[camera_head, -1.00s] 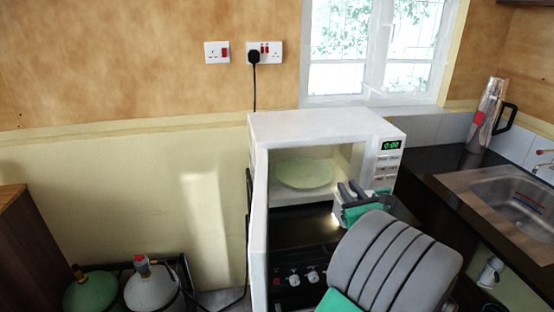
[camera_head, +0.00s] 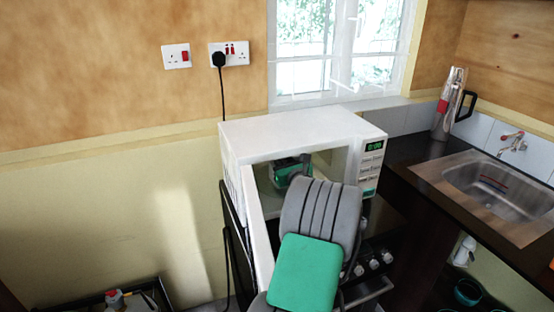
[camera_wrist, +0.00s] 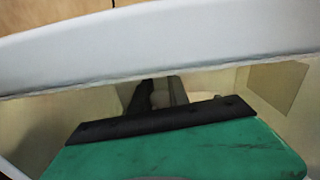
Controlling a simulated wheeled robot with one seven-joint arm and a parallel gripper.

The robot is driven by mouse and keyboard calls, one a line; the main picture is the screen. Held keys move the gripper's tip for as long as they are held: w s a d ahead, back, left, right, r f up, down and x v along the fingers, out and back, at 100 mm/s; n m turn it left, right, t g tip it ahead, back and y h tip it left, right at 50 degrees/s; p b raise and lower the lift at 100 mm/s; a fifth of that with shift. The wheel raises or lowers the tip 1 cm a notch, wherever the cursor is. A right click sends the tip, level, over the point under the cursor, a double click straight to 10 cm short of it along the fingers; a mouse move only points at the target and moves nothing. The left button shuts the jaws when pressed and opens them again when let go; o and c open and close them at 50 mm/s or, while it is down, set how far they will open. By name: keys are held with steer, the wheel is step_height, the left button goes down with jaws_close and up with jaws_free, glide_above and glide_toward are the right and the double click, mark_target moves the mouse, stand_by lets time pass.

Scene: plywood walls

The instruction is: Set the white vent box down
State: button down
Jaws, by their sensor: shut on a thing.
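My gripper (camera_head: 289,170) is inside the open white microwave (camera_head: 290,128), reaching in through its front opening. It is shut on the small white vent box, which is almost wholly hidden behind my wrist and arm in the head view. In the wrist view my gripper (camera_wrist: 158,92) shows beyond the green and black wrist housing, with a pale patch beside a dark finger; I cannot make out the box's outline or whether it touches the microwave floor.
The microwave door (camera_head: 260,235) stands open to the left of my arm. The microwave's upper front edge (camera_wrist: 160,45) runs close above my wrist. A dark counter with a steel sink (camera_head: 490,190) lies to the right; a wall socket (camera_head: 229,54) is behind.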

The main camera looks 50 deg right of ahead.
steer(key=shift+w+d+f+p, duration=0.15)
steer(key=shift+w+d+f, duration=0.1)
steer(key=shift+w+f, duration=0.3)
steer(key=shift+w+d+f+p, duration=0.15)
steer(key=shift+w+d+f, duration=0.15)
steer(key=shift+f, duration=0.3)
steer(key=shift+w+d+f+p, duration=0.15)
steer(key=shift+w+d+f, duration=0.1)
steer(key=shift+w+f, duration=0.3)
steer(key=c, duration=1.3)
jaws_free()
steer(key=shift+s+f, duration=0.1)
steer(key=shift+o, duration=0.2)
steer(key=shift+s, duration=0.1)
steer(key=b+v, duration=0.2)
steer(key=v, duration=0.9)
steer(key=shift+s+a, duration=0.25)
steer(key=shift+s, duration=0.1)
